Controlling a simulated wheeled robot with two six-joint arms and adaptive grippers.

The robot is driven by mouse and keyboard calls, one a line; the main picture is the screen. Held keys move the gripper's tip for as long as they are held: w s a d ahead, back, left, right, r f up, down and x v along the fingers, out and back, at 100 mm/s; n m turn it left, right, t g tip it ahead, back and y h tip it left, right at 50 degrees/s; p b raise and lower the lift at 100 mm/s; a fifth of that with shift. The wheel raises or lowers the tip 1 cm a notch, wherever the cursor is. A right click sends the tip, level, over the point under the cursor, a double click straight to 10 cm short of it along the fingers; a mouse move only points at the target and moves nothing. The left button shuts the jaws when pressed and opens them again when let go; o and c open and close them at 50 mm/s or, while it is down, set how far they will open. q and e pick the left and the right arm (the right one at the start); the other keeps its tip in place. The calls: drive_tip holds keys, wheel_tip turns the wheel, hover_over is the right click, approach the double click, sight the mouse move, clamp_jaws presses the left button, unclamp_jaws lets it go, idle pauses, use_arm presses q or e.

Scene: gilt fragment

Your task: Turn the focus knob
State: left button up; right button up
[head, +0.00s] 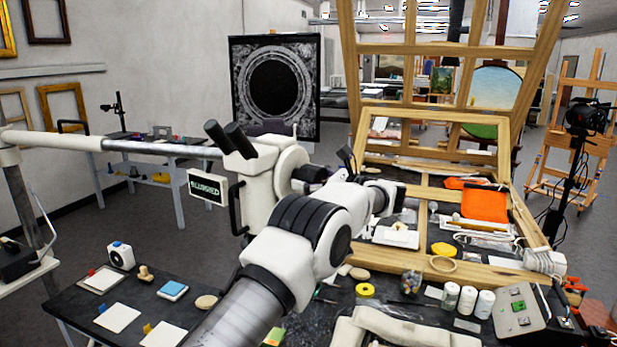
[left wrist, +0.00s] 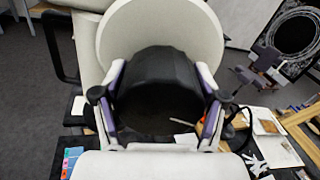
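The microscope head (head: 245,175) hangs on a horizontal boom and has dark eyepieces on top. Its small screen (head: 208,189) reads "BLURRED". The black focus knob (head: 309,174) sits in front of a round cream disc on its side; it fills the middle of the left wrist view (left wrist: 158,92). My left gripper (left wrist: 160,88) has one finger on each side of the knob, and both fingertips appear to touch its rim. In the head view my left arm hides most of the fingers.
A dark table (head: 65,302) with cards, a stamp and a white device (head: 120,255) lies at the lower left. A wooden frame (head: 440,262), an orange cloth (head: 485,206) and several jars crowd the bench at the right. The boom (head: 140,144) runs left.

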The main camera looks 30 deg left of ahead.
use_arm(q)
drive_tip(key=shift+c, duration=1.3)
drive_tip(key=shift+w+f, duration=0.1)
drive_tip(key=shift+w, duration=0.1)
drive_tip(key=shift+s, duration=0.15)
drive_tip(key=shift+b, duration=0.3)
drive_tip(key=m+b, duration=0.2)
drive_tip(key=b, duration=0.1)
drive_tip(key=shift+f, duration=0.25)
drive_tip(key=shift+r+m+b, duration=0.1)
drive_tip(key=shift+m+b, duration=0.6)
drive_tip(key=shift+m, duration=1.2)
drive_tip(key=shift+r, duration=0.1)
